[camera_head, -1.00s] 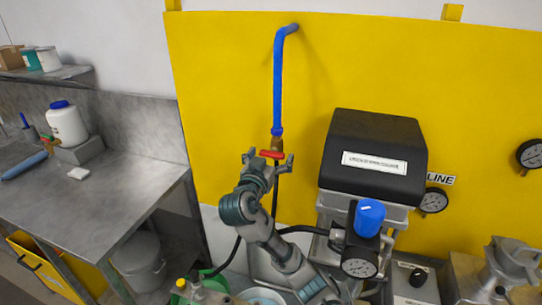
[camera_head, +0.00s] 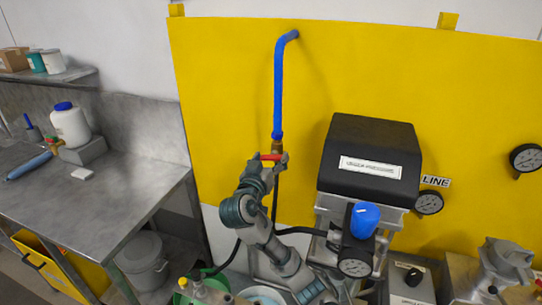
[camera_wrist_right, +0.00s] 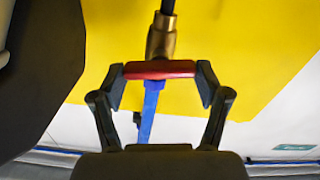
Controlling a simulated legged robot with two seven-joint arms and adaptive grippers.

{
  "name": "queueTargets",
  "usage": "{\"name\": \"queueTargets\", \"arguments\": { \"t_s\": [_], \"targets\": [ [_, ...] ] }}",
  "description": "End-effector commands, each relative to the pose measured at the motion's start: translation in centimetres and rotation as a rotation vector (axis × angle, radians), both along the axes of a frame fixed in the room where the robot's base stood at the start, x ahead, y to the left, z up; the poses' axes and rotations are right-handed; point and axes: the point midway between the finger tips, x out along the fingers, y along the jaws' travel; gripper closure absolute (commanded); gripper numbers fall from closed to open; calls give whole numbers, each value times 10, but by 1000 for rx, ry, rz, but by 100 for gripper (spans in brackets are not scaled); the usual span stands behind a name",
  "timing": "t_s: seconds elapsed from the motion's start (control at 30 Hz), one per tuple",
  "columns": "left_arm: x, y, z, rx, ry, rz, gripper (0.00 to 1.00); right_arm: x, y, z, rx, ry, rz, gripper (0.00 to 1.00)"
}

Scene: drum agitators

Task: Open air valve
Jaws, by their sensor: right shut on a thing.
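The air valve is a brass fitting (camera_wrist_right: 161,37) with a red handle (camera_head: 270,157) at the lower end of a blue pipe (camera_head: 279,90) on the yellow panel. The handle lies crosswise to the pipe. My right gripper (camera_head: 271,161) is at the valve. In the right wrist view, its two fingers (camera_wrist_right: 161,80) are closed on the ends of the red handle (camera_wrist_right: 160,70), one at each end. A dark hose runs from the valve's other side. My left gripper is not seen.
A black-topped unit (camera_head: 370,150) and a blue-knobbed regulator with a gauge (camera_head: 355,262) stand right of my arm. A steel table (camera_head: 100,210) with a white bottle (camera_head: 70,125) is at left. The panel around the valve is clear.

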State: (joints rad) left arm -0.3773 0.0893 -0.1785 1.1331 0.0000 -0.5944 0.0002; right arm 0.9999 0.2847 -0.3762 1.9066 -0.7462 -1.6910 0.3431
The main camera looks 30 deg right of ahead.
Motion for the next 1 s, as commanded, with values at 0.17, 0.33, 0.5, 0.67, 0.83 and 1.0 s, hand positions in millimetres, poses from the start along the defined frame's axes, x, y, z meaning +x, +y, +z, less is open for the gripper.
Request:
{"name": "queueTargets", "arguments": {
  "t_s": [0.17, 0.33, 0.5, 0.67, 0.83, 1.0],
  "targets": [
    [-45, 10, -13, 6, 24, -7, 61, 1, 1, 4, -99, 120, 2, 60],
    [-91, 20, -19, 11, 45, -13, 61, 2, 1, 3, -189, 226, 2, 60],
    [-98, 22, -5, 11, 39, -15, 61, 2, 1, 3, -277, 329, 1, 60],
    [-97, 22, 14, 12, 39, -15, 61, 3, 2, 3, -366, 432, 3, 60],
    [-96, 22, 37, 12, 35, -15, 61, 3, 2, 3, -469, 554, 3, 60],
    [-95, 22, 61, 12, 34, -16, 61, 4, 3, 2, -575, 678, 2, 60]
  ]
}}
